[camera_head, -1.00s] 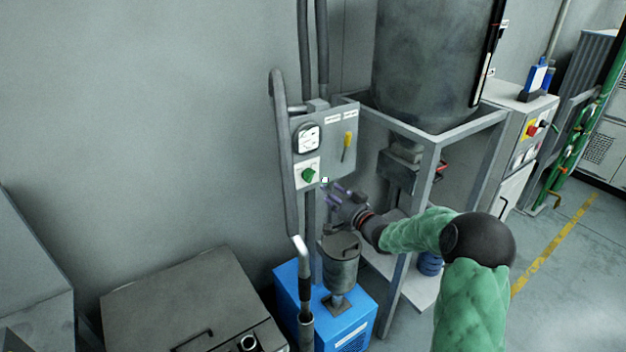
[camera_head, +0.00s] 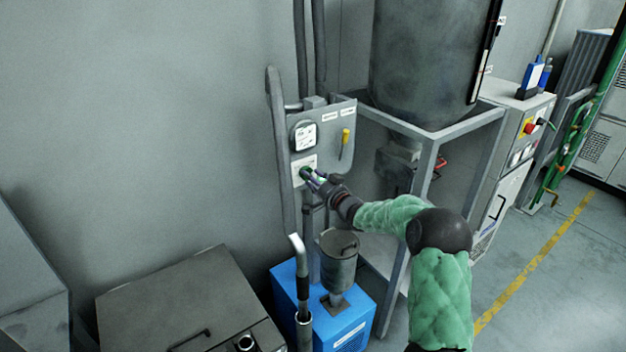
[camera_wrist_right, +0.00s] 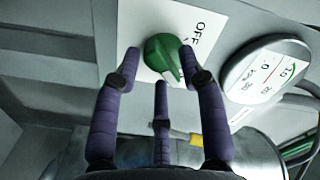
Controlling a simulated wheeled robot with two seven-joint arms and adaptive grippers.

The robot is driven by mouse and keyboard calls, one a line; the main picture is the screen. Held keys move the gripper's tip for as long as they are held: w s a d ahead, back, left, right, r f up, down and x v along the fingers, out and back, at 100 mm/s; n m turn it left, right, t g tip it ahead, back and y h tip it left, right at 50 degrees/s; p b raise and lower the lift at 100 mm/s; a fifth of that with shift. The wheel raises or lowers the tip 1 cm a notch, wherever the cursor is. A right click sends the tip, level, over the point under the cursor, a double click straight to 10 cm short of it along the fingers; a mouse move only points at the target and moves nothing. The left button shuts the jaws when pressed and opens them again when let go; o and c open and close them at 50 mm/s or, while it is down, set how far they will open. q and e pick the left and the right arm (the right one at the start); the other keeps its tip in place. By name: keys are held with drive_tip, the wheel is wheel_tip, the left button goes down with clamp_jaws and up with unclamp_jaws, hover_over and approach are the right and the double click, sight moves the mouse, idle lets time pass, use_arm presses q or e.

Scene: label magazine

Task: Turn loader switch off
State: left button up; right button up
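The loader switch (camera_wrist_right: 164,55) is a green rotary knob on a white plate marked "OFF", seen close in the right wrist view. In the head view the switch (camera_head: 305,172) sits low on the grey control panel (camera_head: 328,150), partly covered by my right gripper (camera_head: 311,178). In the wrist view the purple fingers of my right gripper (camera_wrist_right: 160,78) are spread apart around the knob, with one fingertip at each side and a third finger below. Whether they touch it I cannot tell. My left gripper is not in view.
A round gauge (camera_head: 304,136) and a yellow-handled lever (camera_head: 345,137) are on the same panel. Below stands a blue machine (camera_head: 340,322) with a grey canister (camera_head: 339,262). A metal frame (camera_head: 432,150) holding a large tank (camera_head: 425,60) is to the right.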

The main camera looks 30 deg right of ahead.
clamp_jaws()
drive_tip(key=shift+n, duration=0.3)
drive_tip(key=n+b, duration=0.3)
drive_tip(key=n, duration=0.2)
drive_tip(key=n+b, duration=0.3)
drive_tip(key=n, duration=0.3)
drive_tip(key=n+b, duration=0.4)
drive_tip(key=n, duration=0.2)
drive_tip(key=shift+r, duration=0.25)
idle(0.3)
drive_tip(key=shift+o, duration=1.7)
unclamp_jaws()
